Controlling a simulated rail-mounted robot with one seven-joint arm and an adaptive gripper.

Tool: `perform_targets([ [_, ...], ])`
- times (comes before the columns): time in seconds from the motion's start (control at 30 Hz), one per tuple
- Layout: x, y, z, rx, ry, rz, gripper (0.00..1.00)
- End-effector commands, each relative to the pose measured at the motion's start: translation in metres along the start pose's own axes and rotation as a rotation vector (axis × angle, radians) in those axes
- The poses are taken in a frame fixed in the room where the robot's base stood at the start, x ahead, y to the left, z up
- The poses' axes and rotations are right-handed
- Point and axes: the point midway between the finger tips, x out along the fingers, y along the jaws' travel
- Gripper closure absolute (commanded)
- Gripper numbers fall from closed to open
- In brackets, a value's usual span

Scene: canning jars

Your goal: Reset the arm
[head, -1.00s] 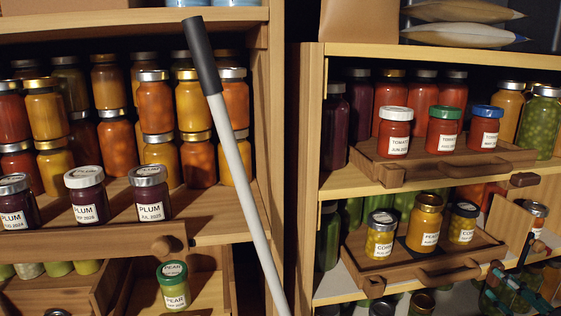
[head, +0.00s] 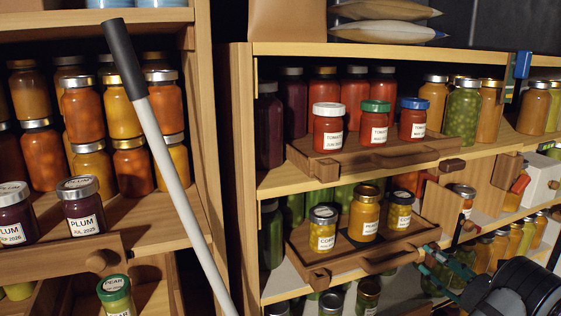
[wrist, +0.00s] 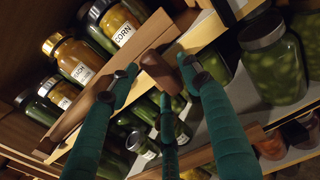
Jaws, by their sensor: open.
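My gripper (head: 432,256) has teal fingers and reaches in from the lower right in the head view, just right of the lower pull-out tray (head: 345,255). In the wrist view my gripper (wrist: 157,82) is open, its fingers spread. A brown wooden knob (wrist: 160,70) shows between or beyond the fingertips; I cannot tell whether they touch it. No jar is in the fingers. Corn jars (head: 323,228) and an orange-yellow jar (head: 364,213) stand upright on that tray. The corn jar (wrist: 118,25) also shows at the top of the wrist view.
Tomato jars (head: 328,127) stand on the upper pull-out tray (head: 400,157). Plum jars (head: 82,205) stand on the left shelf. A pale pole with a dark tip (head: 170,160) crosses the left side. A green jar (wrist: 273,58) is close right of the fingers in the wrist view.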

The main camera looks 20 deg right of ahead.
Motion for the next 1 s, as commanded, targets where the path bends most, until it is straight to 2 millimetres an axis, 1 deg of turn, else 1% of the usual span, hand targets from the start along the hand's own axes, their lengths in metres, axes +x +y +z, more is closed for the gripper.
perform_targets([
  [0.07, 0.001, -0.002, 0.006, 0.067, 0.0, -0.005, 0.52],
  [0.2, 0.001, -0.001, 0.005, 0.194, 0.0, -0.003, 0.52],
  [0.33, 0.001, 0.0, 0.004, 0.26, 0.0, -0.003, 0.52],
  [0.77, 0.001, 0.0, 0.002, 0.282, 0.002, -0.002, 0.52],
  [0.87, -0.002, 0.002, 0.003, 0.281, 0.011, 0.0, 0.52],
  [1.0, -0.01, 0.008, 0.005, 0.278, 0.048, 0.008, 0.52],
])
